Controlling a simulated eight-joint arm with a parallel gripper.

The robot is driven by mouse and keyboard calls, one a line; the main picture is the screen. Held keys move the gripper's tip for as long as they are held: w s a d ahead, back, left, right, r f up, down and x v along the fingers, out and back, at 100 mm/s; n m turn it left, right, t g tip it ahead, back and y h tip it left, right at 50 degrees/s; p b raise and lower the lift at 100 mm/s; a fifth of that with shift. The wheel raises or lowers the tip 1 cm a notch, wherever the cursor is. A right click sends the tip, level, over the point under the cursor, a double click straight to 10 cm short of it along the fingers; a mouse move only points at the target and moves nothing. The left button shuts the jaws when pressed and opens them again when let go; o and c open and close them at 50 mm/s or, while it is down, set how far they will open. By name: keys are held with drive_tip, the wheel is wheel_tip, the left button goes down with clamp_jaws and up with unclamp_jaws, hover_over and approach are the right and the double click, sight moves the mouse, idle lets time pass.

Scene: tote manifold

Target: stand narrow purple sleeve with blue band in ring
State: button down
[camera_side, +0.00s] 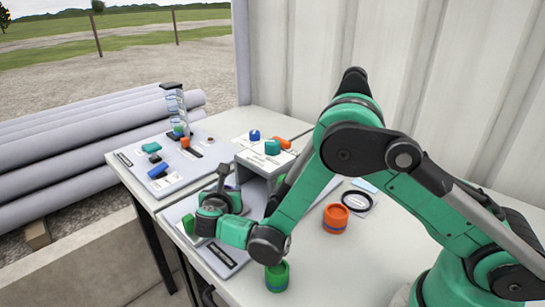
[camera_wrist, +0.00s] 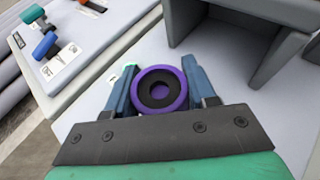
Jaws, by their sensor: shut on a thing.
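The purple sleeve (camera_wrist: 143,101) shows end-on in the wrist view as a purple round with a dark opening. My gripper (camera_wrist: 159,85) is shut on it, with a blue finger on each side. Its blue band cannot be made out here. In the side view my gripper (camera_side: 207,222) is low over the grey panel at the front left, and the sleeve is hidden. A black ring (camera_side: 346,201) lies on a pale card on the table, right of my gripper and beyond my arm.
An orange sleeve with a blue band (camera_side: 335,220) stands near the ring. A green cup-like piece (camera_side: 277,278) stands at the front edge. A grey open box (camera_side: 245,163) stands behind my gripper. A board (camera_side: 190,168) with small coloured parts lies at the left.

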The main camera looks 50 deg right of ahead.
drive_tip(key=shift+f, duration=0.15)
drive_tip(key=shift+c, duration=1.4)
unclamp_jaws()
